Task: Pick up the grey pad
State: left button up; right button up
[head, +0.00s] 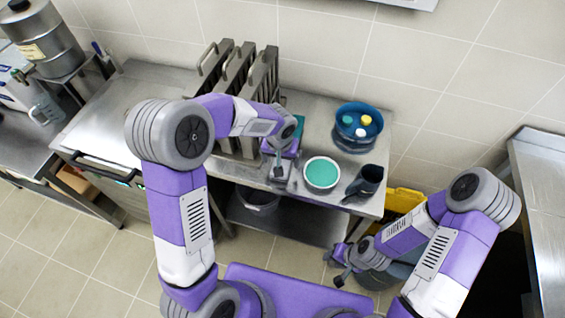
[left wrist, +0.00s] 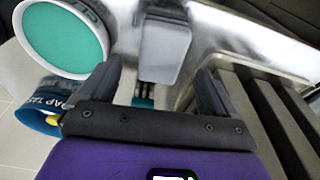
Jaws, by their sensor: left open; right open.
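A grey block that looks like the grey pad (head: 279,171) lies on the steel table near its front edge, left of the teal-filled round tub. In the left wrist view the grey pad (left wrist: 165,48) shows beyond and between my fingers. My left gripper (head: 278,164) is open above the table, close to the pad. Its two fingers (left wrist: 158,82) stand apart on either side of the pad in the picture; I cannot tell whether they touch it. My right gripper (head: 343,267) is open and empty, low in front of the table.
The teal-filled tub (head: 322,175) stands right of the pad, with a dark jug (head: 367,182) beside it. A blue basin (head: 358,127) with bottles is behind. Upright metal panels (head: 237,80) stand close on the left. The table's left part (head: 130,95) is clear.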

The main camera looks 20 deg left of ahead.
pick_arm(q)
jog(key=shift+w+a+f, duration=0.1)
jog(key=shift+w+f, duration=0.1)
jog(key=shift+f, duration=1.1)
jog(key=shift+w+f, duration=0.2)
jog(key=shift+f, duration=1.1)
jog(key=shift+f+b, duration=0.15)
jog(key=shift+b, duration=0.35)
jog(key=c, duration=1)
